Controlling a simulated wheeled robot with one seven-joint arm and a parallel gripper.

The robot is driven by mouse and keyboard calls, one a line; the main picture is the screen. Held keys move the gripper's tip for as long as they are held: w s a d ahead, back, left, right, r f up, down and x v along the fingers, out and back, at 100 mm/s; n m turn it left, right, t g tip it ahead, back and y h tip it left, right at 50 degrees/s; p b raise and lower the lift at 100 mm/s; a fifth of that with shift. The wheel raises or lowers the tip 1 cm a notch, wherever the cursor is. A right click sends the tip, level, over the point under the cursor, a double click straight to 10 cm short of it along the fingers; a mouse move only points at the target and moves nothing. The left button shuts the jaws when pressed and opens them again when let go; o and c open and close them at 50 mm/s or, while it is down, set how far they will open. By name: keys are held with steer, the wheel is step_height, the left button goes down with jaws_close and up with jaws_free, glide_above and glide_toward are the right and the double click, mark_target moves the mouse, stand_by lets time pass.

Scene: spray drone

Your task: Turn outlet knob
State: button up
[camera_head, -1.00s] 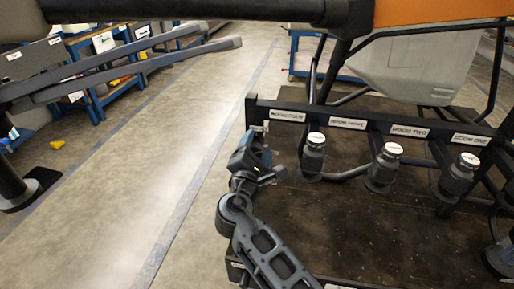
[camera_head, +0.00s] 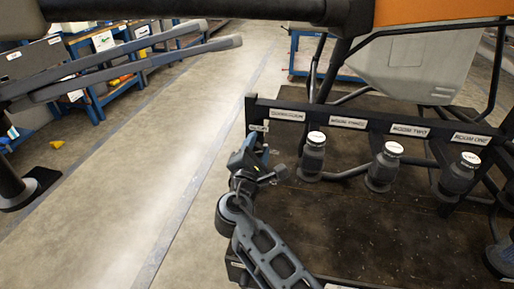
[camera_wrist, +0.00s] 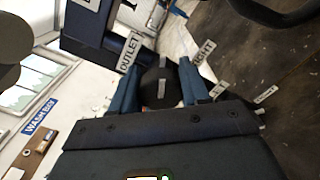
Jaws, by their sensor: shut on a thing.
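The outlet knob (camera_wrist: 160,88) is dark and round with a lighter bar across its face. In the wrist view it sits between the two blue fingers of my gripper (camera_wrist: 160,90), which is shut on it. The white OUTLET label (camera_wrist: 129,52) is just above and left of the knob, and a RIGHT label (camera_wrist: 204,53) is to its right. In the head view my gripper (camera_head: 258,150) is at the left end of the black frame bar (camera_head: 376,122). The knob itself is hidden there behind my gripper.
Several black valves with white caps stand along the bar, the nearest one (camera_head: 314,155) right of my gripper. Grey rods (camera_head: 140,65) reach across the upper left. A white tank (camera_head: 415,65) is behind the bar. The floor (camera_head: 190,140) left of the frame is clear.

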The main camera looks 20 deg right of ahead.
steer(key=shift+f, duration=0.1)
steer(key=m+b, duration=0.4)
steer(key=b, duration=0.1)
steer(key=shift+d+f+m, duration=0.1)
steer(key=shift+f+m, duration=0.15)
steer(key=shift+m, duration=0.15)
steer(key=m+b, duration=0.3)
steer(key=shift+b, duration=0.3)
steer(key=shift+m+b, duration=1.05)
steer(key=shift+m, duration=0.25)
steer(key=shift+s, duration=0.1)
steer(key=o, duration=1)
steer(key=shift+r, duration=0.15)
steer(key=v, duration=0.7)
steer(key=shift+s+a, duration=0.25)
